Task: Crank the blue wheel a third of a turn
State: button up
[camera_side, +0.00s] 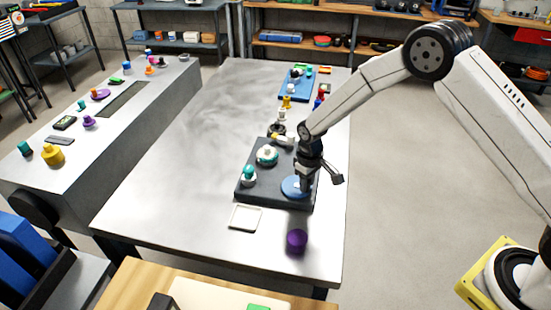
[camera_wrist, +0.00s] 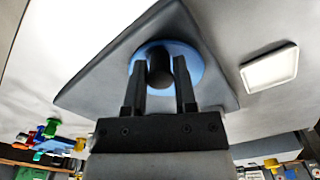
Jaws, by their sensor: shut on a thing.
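The blue wheel (camera_side: 292,187) lies flat at the front right of a dark board on the steel table. It also shows in the wrist view (camera_wrist: 193,59), with a dark upright knob (camera_wrist: 160,70) on it. My gripper (camera_side: 303,184) reaches down over the wheel from the right. In the wrist view my gripper (camera_wrist: 160,80) has one finger on each side of the knob and is shut on it. The knob is hidden behind my gripper in the side view.
The dark board (camera_side: 270,199) also bears a white-and-teal wheel (camera_side: 267,155) and a teal-topped knob (camera_side: 249,175). A white square tray (camera_side: 245,217) and a purple cylinder (camera_side: 297,239) stand in front. A blue board (camera_side: 296,84) with small parts lies farther back. The table's left half is clear.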

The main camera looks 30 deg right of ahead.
jog(key=shift+w+d, duration=0.25)
jog(key=shift+w+d+r, duration=0.1)
jog(key=shift+w+d, duration=0.25)
jog(key=shift+d, duration=0.05)
jog(key=shift+w, duration=0.1)
dwell(0.4)
jog(key=shift+w+d, duration=0.25)
jog(key=shift+w, duration=0.2)
jog(key=o, duration=0.8)
jog(key=shift+s, duration=0.1)
